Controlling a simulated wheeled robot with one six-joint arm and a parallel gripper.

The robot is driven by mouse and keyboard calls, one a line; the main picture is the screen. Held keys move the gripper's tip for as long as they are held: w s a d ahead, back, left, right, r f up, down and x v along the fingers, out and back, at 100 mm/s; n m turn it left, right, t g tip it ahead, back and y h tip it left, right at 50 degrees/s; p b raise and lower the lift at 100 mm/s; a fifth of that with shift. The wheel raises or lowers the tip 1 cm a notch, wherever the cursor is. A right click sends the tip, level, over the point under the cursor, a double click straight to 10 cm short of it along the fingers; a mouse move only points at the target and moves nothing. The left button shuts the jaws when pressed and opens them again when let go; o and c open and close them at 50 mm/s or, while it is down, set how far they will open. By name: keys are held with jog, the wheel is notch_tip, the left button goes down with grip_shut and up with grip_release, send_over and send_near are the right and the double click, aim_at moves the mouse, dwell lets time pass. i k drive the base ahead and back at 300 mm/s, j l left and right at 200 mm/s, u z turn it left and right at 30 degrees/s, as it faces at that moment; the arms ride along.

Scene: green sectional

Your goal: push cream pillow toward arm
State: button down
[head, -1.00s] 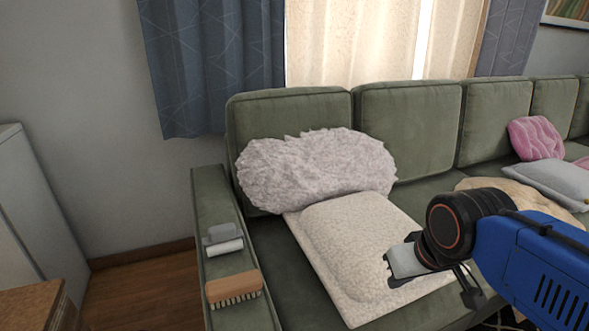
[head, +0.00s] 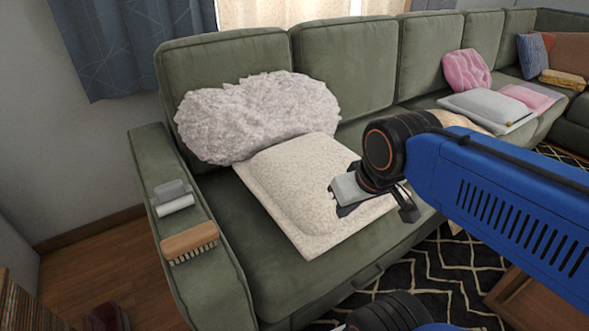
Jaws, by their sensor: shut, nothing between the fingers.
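The cream pillow (head: 295,190) lies flat on the left end of the green sofa seat, tilted against the fluffy pillow behind it. The sofa arm (head: 150,150) is to its left, with a strip of bare seat between them. My gripper (head: 345,198) is shut and empty at the pillow's right side, over or against its right edge. I cannot tell whether it touches. My blue arm reaches in from the right and hides part of the seat.
A fluffy greyish pillow (head: 258,118) leans on the backrest. A lint roller (head: 173,198) and a wooden brush (head: 190,242) lie on the sofa arm. A pink pillow (head: 466,70) and a grey pillow (head: 487,109) are farther right. A wooden table (head: 530,305) stands at the lower right.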

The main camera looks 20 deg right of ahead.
aim_at(291, 179)
jog(key=l+z, duration=0.1)
jog(key=l, duration=0.6)
jog(key=i+l+z, duration=0.15)
jog(key=l, duration=0.55)
